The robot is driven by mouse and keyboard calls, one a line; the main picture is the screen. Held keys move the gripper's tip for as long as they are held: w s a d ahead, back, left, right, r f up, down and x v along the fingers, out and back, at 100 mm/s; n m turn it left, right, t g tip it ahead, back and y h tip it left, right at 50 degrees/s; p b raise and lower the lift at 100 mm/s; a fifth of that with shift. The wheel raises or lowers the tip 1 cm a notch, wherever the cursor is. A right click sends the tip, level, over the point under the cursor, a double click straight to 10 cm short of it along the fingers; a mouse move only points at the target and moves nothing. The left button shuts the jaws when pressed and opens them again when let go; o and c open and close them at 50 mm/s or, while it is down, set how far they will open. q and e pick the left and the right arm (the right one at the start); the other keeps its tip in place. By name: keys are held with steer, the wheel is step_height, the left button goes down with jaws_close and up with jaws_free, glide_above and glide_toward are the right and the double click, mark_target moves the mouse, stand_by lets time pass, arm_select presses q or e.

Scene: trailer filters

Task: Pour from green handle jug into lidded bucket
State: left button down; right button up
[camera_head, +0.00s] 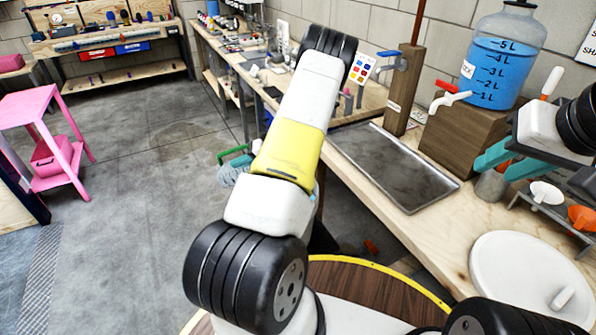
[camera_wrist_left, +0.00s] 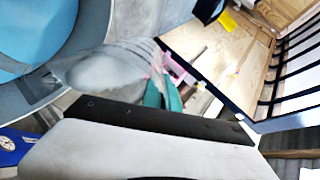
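The jug (camera_head: 233,173) is clear and ribbed with a green handle (camera_head: 236,153). It shows left of my left forearm in the head view, partly hidden by it. In the left wrist view a blurred clear ribbed body (camera_wrist_left: 120,65), seemingly the jug, is close beside teal fingertips (camera_wrist_left: 163,93). My left gripper is hidden behind its arm in the head view; it appears shut on the jug, held clear of the bench. A white round lid with a handle (camera_head: 515,262) shows at lower right, possibly the bucket's. My right gripper (camera_head: 508,163) has its teal fingers apart above a grey cup (camera_head: 490,187).
A bench (camera_head: 440,222) runs along the right with a dark tray (camera_head: 390,165). A blue-filled jar (camera_head: 498,65) stands on a wooden block (camera_head: 465,135). A yellow-rimmed round wooden surface (camera_head: 375,290) is below. Pink stand (camera_head: 45,120) at left; open floor (camera_head: 140,200) between.

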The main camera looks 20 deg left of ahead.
mark_target(227, 154)
stand_by(0.6)
